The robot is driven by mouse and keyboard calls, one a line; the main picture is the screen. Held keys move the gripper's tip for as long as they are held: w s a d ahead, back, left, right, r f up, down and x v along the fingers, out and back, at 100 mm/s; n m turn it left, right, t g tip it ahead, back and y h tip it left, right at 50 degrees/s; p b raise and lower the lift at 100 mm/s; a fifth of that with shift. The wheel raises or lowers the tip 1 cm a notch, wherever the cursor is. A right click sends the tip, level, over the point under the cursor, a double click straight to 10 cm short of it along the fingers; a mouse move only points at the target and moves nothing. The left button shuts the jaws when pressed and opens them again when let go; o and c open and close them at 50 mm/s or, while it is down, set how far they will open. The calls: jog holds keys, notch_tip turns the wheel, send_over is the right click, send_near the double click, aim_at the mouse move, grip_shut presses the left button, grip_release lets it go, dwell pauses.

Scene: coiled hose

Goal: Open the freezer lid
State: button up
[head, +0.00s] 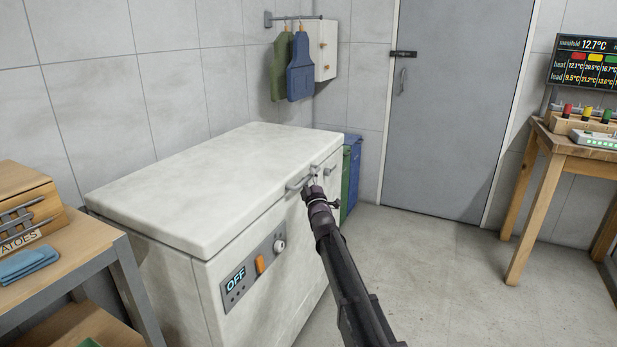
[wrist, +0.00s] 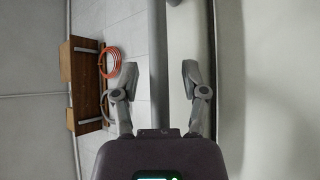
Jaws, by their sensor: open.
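The chest freezer (head: 290,290) stands against the left wall, and its pale lid (head: 200,180) is down. A grey bar handle (head: 296,186) sticks out from the lid's front edge. My gripper (head: 312,188) reaches up to this handle from the front right and hides part of it. In the wrist view my gripper (wrist: 160,78) is open, with one finger on each side of the grey handle bar (wrist: 157,50). Gaps show between the bar and both fingers. How deep the bar sits between them I cannot tell.
The freezer front has an OFF display (head: 235,281), an orange switch (head: 260,264) and a knob (head: 279,246). A wooden bench (head: 75,265) stands close at the left. Open floor (head: 430,270) lies to the right. An orange coiled hose (wrist: 117,63) shows in the wrist view.

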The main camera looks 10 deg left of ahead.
grip_shut()
jog(key=shift+r, duration=0.2)
